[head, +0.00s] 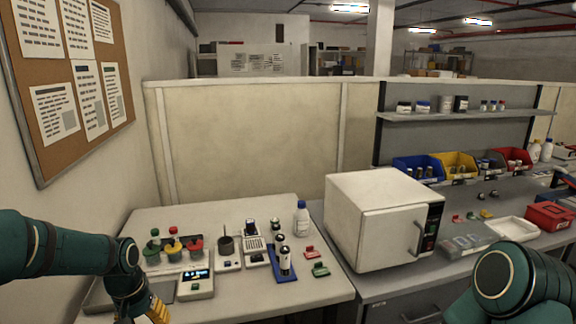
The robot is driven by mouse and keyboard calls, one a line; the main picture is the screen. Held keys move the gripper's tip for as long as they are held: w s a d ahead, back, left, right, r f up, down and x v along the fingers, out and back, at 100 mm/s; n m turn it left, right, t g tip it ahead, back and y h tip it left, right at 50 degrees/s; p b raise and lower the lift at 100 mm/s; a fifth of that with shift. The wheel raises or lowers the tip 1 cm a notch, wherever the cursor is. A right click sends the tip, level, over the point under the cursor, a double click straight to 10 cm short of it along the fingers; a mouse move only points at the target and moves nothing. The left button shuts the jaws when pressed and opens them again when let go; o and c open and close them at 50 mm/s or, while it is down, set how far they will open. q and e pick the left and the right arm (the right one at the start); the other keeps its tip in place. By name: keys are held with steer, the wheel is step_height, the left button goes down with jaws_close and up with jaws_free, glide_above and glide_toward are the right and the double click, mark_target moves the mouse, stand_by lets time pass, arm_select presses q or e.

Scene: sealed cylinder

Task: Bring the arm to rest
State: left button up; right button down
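My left arm (60,245) comes in from the left, green with a gold-coloured wrist, and bends down at the front left corner of the table. My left gripper (157,312) is partly cut off by the bottom edge, and its fingertips are hidden, so I cannot tell whether it is open. My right arm (515,285) shows only as a green joint at the bottom right, in front of the bench. My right gripper is out of the picture.
The light table (225,290) carries a digital device (195,283), a blue holder with dark-and-white cylinders (285,261), a white bottle (301,218) and red and green pieces. A white oven-like box (370,222) stands to the right.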

arm_select(q)
steer(key=d+f+h, duration=0.1)
steer(key=d+f, duration=0.6)
steer(key=f, duration=0.2)
steer(key=s+d+f+t+h, duration=0.1)
steer(key=s+d+f+h, duration=0.1)
steer(key=s+d+f, duration=1.1)
steer(key=s+d, duration=0.1)
steer(key=d, duration=0.1)
steer(key=shift+d+f+m, duration=0.3)
steer(key=shift+d+f, duration=0.1)
arm_select(e)
steer(key=shift+w+a+f, duration=0.1)
steer(key=shift+w+a, duration=0.15)
steer(key=shift+w, duration=0.05)
